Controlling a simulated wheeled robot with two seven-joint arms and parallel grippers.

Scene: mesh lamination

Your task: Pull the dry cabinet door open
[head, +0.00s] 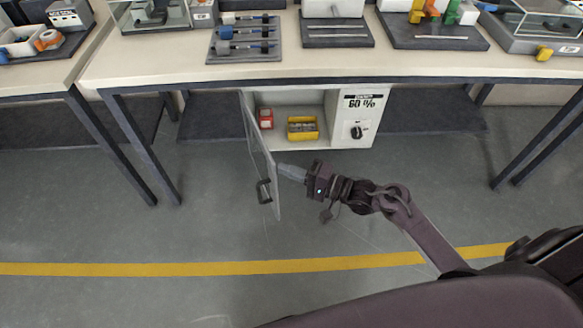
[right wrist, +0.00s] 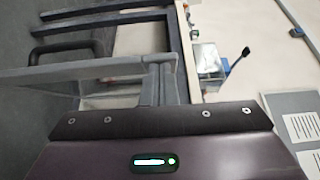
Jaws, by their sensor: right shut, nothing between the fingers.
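The dry cabinet (head: 360,118) is a white box under the workbench, with a "60 %" display and a black knob on its front. Its clear door (head: 262,150) is hinged at the left and stands swung well open toward me. The dark door handle (head: 263,191) is on the outer face, near the free edge. It also shows in the right wrist view (right wrist: 68,45). My right gripper (head: 281,168) is shut and empty, on the inner side of the door with its tips close to the panel. I cannot tell whether they touch. My left gripper is out of view.
Inside the cabinet are a red box (head: 266,119) and a yellow bin (head: 303,128). The workbench (head: 300,64) above holds trays and tools. Table legs (head: 140,147) stand to the left and right. The grey floor in front is clear, with a yellow line (head: 180,269).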

